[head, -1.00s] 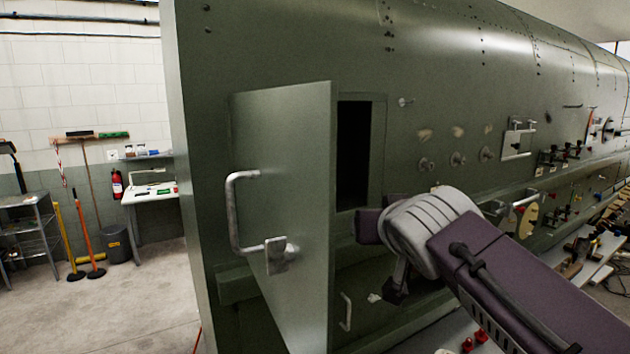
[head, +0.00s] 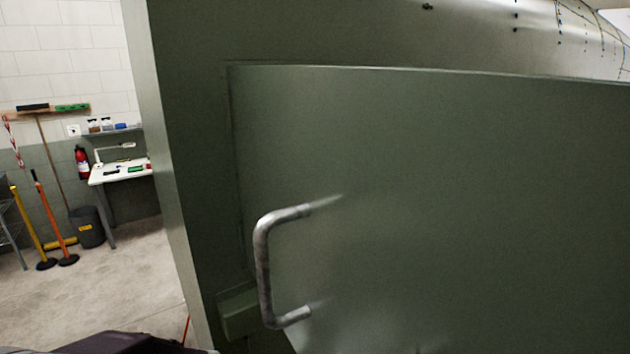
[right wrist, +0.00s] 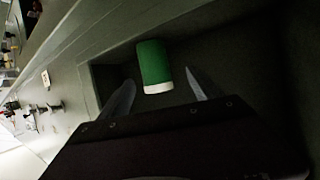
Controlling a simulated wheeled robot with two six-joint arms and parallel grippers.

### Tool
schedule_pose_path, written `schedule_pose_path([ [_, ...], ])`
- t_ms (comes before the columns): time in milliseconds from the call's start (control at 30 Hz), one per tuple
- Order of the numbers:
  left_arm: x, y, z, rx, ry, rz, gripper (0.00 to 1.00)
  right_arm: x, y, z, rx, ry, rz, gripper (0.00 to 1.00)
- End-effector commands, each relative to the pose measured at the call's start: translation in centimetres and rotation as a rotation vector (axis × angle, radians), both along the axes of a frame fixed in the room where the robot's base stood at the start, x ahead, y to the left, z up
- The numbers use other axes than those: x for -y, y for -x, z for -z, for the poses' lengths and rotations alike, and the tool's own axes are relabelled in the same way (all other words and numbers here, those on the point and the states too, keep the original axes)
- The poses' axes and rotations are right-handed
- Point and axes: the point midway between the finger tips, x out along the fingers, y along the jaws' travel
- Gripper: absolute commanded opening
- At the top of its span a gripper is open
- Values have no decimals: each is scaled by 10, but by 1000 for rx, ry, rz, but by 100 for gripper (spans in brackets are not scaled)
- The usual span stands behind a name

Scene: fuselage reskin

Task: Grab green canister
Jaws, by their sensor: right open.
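The green canister (right wrist: 153,62) has a white band at its lower end and stands in a dark recess in the right wrist view. My right gripper (right wrist: 159,82) is open, with one finger to each side of the canister in the picture. I cannot tell whether the fingers reach around it or stop short of it. The head view shows neither the canister nor the right gripper. A green door (head: 450,210) with a metal handle (head: 264,265) fills most of that view. My left gripper is not in view.
The recess wall (right wrist: 105,80) is close to the left finger. In the head view a white table (head: 120,172), a fire extinguisher (head: 82,162) and a bin (head: 88,228) stand at the far left. Open floor (head: 110,285) lies before them.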

Motion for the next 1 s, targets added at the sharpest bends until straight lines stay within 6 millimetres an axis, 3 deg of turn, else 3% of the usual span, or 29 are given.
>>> schedule_pose_path([
  [200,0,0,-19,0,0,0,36,-5,-28,9,-4,3,2,74],
  [433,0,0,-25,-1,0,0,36,-7,-40,15,-3,2,1,74],
  [567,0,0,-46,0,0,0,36,-9,-61,23,-5,4,2,74],
  [700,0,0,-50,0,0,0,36,-13,-78,34,-3,2,1,74],
  [933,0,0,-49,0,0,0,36,-14,-81,38,0,0,0,74],
  [967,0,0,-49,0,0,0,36,-14,-81,38,0,0,0,71],
  [1000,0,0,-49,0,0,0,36,-14,-81,38,0,0,0,60],
])
